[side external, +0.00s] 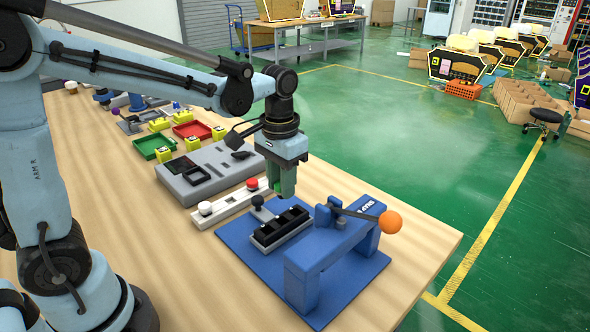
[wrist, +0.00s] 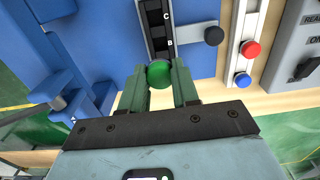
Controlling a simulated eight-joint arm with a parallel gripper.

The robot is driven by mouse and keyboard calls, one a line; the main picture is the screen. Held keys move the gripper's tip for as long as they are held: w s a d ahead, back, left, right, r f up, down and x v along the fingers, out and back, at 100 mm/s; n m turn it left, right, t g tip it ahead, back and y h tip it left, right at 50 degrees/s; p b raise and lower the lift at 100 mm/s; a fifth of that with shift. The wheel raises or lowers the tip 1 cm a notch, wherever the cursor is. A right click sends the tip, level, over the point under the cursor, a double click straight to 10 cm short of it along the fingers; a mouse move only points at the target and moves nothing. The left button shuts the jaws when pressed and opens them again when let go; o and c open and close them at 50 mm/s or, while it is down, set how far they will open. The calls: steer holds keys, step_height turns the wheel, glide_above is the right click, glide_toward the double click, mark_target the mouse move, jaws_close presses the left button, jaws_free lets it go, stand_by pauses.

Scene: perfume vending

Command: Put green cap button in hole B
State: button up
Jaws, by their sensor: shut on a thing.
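In the wrist view my gripper (wrist: 159,84) is shut on the round green cap button (wrist: 159,74), which sits between the fingertips. The hole block (wrist: 157,25) shows there with the letters C and B beside its dark holes. The green cap is just below the letter B in the picture and covers the end of the block. I cannot tell whether it touches the block. The cap is hidden by the fingers in the side view.
The blue press frame (side external: 330,245) with an orange ball (side external: 390,222) stands close to the right of the block. A dark knob (side external: 257,201) is beside the block. A white strip (side external: 228,203) with red and white buttons and a grey panel (side external: 205,172) lie behind-left.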

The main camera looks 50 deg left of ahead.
steer(key=shift+f, duration=2.9)
steer(key=shift+f, duration=0.75)
steer(key=o, duration=1.5)
steer(key=shift+r, duration=3.5)
